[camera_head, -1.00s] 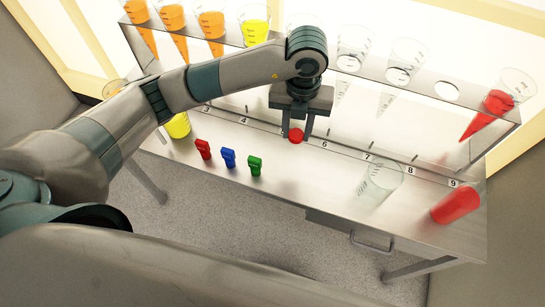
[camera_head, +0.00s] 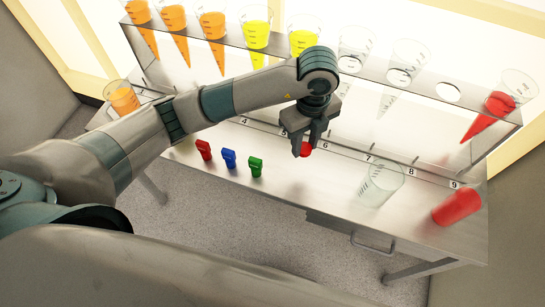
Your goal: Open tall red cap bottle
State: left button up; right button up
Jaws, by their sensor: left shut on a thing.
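My left gripper (camera_head: 308,145) is over the middle of the table, near the number 5 and 6 marks. Its fingers point down and are shut on a small, round red piece, perhaps the red cap (camera_head: 305,150). No bottle body can be made out below it, and the fingers hide part of it. A small red piece (camera_head: 203,150) stands on the table at the left, beside a blue one (camera_head: 228,158) and a green one (camera_head: 255,166). My right gripper is not in view.
A metal rack (camera_head: 425,90) holds orange, yellow, clear and red cones behind the gripper. A clear cup (camera_head: 380,181) and a red cup (camera_head: 457,204) stand on the table (camera_head: 310,190) at the right. An orange cup (camera_head: 122,97) is at the far left.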

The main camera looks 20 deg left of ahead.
pick_arm(q)
jog(key=a+f, duration=0.3)
jog(key=a, duration=0.2)
jog(key=p, duration=0.2)
send_over(264, 156)
notch_tip(264, 156, down, 4)
jog(key=shift+r, duration=0.1)
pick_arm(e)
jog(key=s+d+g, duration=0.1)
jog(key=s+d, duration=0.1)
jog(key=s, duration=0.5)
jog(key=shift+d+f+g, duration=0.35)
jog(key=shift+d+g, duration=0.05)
pick_arm(q)
jog(key=shift+f, duration=0.25)
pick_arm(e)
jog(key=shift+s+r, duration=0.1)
